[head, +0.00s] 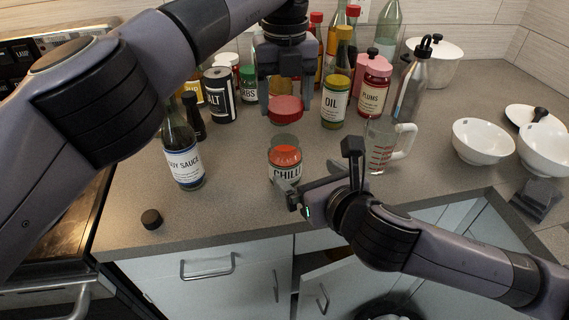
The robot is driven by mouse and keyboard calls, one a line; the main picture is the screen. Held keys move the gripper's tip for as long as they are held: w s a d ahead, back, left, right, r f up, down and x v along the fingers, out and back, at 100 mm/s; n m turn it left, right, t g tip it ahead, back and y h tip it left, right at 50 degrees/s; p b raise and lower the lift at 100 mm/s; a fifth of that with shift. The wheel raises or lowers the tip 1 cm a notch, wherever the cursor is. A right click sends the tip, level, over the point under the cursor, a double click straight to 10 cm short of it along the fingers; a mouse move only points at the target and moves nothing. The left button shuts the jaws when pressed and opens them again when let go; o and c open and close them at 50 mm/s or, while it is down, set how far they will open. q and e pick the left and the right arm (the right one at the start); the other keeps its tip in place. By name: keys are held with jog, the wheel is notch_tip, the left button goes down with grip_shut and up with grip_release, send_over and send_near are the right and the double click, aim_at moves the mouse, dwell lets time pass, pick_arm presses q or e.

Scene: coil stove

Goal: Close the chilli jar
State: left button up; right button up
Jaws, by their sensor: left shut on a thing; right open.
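The chilli jar (285,166) stands upright on the counter near its front edge, glass with a "CHILLI" label and red contents. Its top looks uncovered. My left gripper (286,108) is shut on a red lid (286,112) and holds it above and a little behind the jar's mouth, apart from it. My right gripper (318,180) is open at the jar's lower right; one finger overlaps the jar's lower edge in the picture. I cannot tell whether it touches the glass.
A soy sauce bottle (183,160) stands left of the jar, with a small black cap (151,219) in front. A measuring cup (383,147) stands to the right. White bowls (482,141) are at right.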

jog(key=shift+w, duration=0.1)
jog(key=shift+x, duration=6)
jog(key=shift+f, duration=0.1)
jog(key=c, duration=1.4)
pick_arm(q)
send_over(285, 142)
jog(key=shift+f, duration=2.55)
jog(key=shift+f, duration=0.85)
jog(key=shift+f, duration=0.6)
